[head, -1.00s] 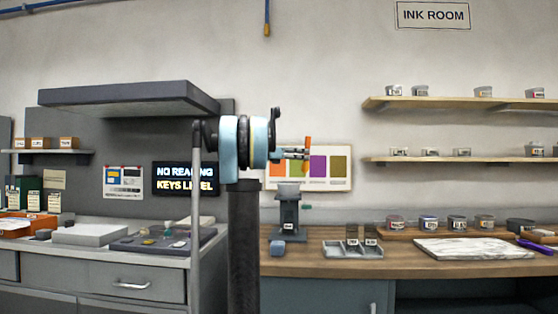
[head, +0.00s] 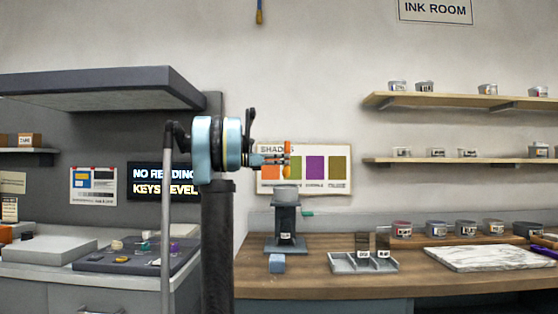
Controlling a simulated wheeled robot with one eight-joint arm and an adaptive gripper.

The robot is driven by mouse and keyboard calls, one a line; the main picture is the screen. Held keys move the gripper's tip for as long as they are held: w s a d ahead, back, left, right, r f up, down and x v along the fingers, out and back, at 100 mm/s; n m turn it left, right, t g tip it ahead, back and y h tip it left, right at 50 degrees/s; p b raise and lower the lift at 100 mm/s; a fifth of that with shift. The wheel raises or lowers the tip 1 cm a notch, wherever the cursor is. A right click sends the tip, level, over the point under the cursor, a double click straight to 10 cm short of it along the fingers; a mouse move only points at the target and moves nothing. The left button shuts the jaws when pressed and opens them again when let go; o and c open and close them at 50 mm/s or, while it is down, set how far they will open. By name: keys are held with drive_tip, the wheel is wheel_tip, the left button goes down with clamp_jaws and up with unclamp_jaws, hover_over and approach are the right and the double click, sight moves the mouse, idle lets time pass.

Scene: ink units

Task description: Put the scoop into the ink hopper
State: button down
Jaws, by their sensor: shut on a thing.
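My gripper (head: 283,160) is shut on the scoop (head: 287,147), whose orange upper part sticks up above the jaws. The ink hopper (head: 286,193) is the dark flared top of a grey mill standing on the wooden counter. In the picture the scoop is directly above the hopper, with a small gap between them. Their difference in depth cannot be told. The hopper's inside is hidden.
The mill has a green crank knob (head: 308,213) on its right. A blue-grey block (head: 277,263) lies in front of it. A grey compartment tray (head: 345,263), a marble slab (head: 490,258) and several ink tins (head: 437,229) stand to the right. A grey overhead hood (head: 100,90) is at left.

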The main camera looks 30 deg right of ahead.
drive_tip(key=shift+a+f, duration=0.15)
drive_tip(key=shift+f, duration=4.4)
wheel_tip(320, 180, up, 11)
